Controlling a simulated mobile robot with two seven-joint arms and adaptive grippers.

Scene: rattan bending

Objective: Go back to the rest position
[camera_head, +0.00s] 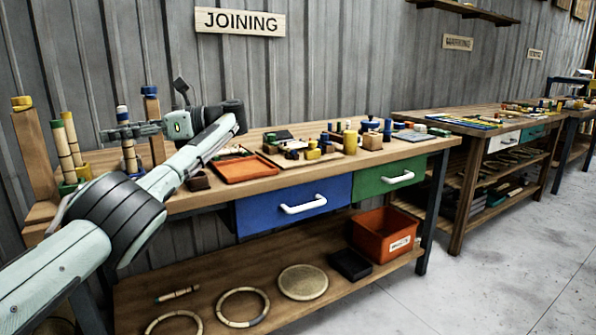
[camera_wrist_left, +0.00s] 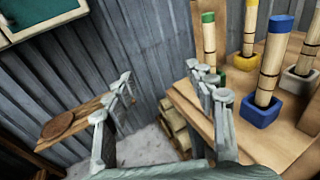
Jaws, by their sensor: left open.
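My left gripper (camera_head: 112,133) is at the left end of the joining bench, in front of a blue-topped rattan pole (camera_head: 129,161). In the left wrist view the gripper (camera_wrist_left: 163,92) is open, with nothing between its fingers. The blue-topped pole (camera_wrist_left: 269,70) stands upright in a blue holder (camera_wrist_left: 260,110), to the right of the fingers and apart from them. A green-topped pole (camera_wrist_left: 209,42) and a yellow-topped pole (camera_wrist_left: 249,30) stand nearby. My right gripper is not in view.
An orange tray (camera_head: 248,169) and a crowded group of small parts lie on the bench (camera_head: 425,151). Blue (camera_head: 285,207) and green (camera_head: 378,181) drawers are shut below. The lower shelf holds rings and an orange bin (camera_head: 384,235). The floor (camera_head: 480,280) at right is clear.

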